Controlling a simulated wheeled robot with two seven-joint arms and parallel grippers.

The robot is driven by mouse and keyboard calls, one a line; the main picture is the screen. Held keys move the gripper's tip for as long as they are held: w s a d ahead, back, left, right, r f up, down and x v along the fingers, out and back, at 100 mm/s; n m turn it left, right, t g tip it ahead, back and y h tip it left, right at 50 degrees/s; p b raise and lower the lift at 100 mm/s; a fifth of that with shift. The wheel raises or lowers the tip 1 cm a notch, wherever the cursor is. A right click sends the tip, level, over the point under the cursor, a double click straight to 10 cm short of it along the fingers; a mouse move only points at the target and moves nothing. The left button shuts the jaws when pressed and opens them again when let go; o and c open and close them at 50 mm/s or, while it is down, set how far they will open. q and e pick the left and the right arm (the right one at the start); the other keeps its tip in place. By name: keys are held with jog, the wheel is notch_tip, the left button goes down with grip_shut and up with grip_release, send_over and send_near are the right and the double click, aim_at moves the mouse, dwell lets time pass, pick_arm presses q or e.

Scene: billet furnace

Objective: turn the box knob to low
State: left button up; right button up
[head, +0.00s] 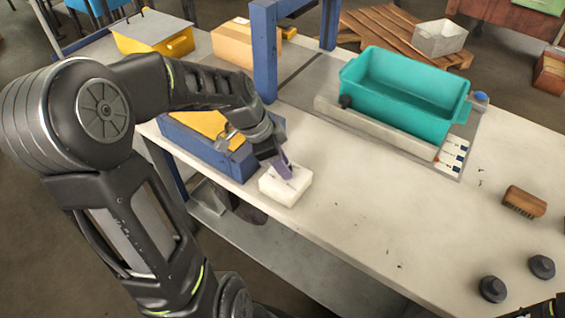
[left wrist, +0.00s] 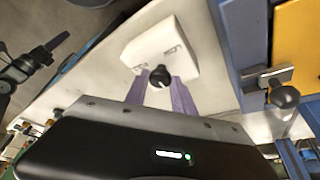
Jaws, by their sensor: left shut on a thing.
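The white box (head: 286,185) sits on the near edge of the pale table. In the left wrist view the box (left wrist: 165,42) has a round black knob (left wrist: 160,76) on it. My left gripper (head: 284,168) reaches down over the box. Its two purple fingers are closed around the knob, one on each side. The fingers hide the knob in the head view, and I cannot read any setting marks.
A blue and yellow box (head: 225,158) with a ball-ended handle (left wrist: 285,97) stands close beside the white box. A teal bin (head: 400,98) stands behind. A brush (head: 524,202) and black knobs (head: 492,289) lie at right. The table's middle is clear.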

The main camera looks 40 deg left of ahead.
pick_arm(q)
grip_shut()
jog(key=shift+n, duration=0.3)
jog(key=n+t+y+b, duration=0.1)
jog(key=n+b, duration=0.1)
jog(key=n, duration=0.2)
jog(key=shift+d, duration=0.2)
jog(key=n+y+b, duration=0.1)
jog(key=n, duration=0.1)
jog(key=shift+f+n+y+b, duration=0.1)
jog(key=shift+n+y+b, duration=0.2)
jog(key=shift+n+b, duration=0.1)
jog(key=n+y+b, duration=0.1)
jog(key=n+b, duration=0.2)
jog(key=n+y+b, duration=0.1)
jog(key=n+b, duration=0.2)
jog(key=b, duration=0.1)
jog(key=n+y+b, duration=0.1)
jog(key=n+b, duration=0.2)
jog(key=shift+d+f+g, duration=0.1)
jog(key=shift+d+g, duration=0.2)
jog(key=shift+d, duration=0.1)
jog(key=shift+w+r+n+g+y+b, duration=0.1)
jog(key=shift+n+g+y+b, duration=0.2)
jog(key=shift+n+b, duration=0.5)
jog(key=shift+r+n+g+y+b, duration=0.1)
jog(key=shift+n+g+y+b, duration=0.25)
jog(key=shift+n, duration=0.65)
